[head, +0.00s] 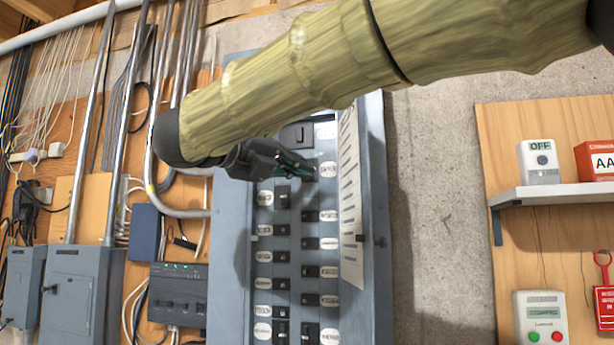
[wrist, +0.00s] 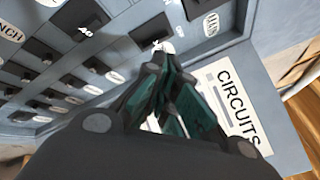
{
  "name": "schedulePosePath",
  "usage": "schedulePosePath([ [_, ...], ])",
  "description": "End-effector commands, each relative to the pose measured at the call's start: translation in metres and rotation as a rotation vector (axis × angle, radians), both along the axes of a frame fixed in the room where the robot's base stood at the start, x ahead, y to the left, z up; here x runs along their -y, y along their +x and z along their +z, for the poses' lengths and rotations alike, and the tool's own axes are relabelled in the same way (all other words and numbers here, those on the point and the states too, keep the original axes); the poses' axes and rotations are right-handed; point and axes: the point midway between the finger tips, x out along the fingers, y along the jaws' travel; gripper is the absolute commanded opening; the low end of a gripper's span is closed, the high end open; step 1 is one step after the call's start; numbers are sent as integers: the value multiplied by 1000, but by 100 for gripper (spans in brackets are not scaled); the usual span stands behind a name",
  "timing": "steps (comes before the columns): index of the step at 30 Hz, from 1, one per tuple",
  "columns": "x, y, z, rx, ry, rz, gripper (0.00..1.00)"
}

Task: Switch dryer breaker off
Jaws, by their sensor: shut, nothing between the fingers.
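The grey breaker panel (head: 232,250) stands open in the head view, with two columns of dark breakers and oval labels. The label that appears to read DRYER (head: 327,170) is at the top of the right column. My gripper (head: 308,171) is shut and empty, its tips at the dryer breaker just left of that label. The fingers largely hide this breaker, so its lever position cannot be told. In the wrist view the shut green-and-black fingertips (wrist: 160,55) lie at a dark breaker (wrist: 149,32); whether they touch it is unclear.
The main breaker (head: 297,135) sits just above my gripper. A large breaker (wrist: 82,24) marked 40 is nearby. The open panel door (head: 373,220) with its circuit list (head: 350,190) stands close on the right. A shelf (head: 555,194) is farther right.

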Motion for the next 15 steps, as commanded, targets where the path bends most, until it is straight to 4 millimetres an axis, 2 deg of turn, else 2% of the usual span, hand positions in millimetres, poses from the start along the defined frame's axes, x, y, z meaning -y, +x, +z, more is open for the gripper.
schedulePosePath([
  [15, -8, -26, -1, 0, 0, 0, 0],
])
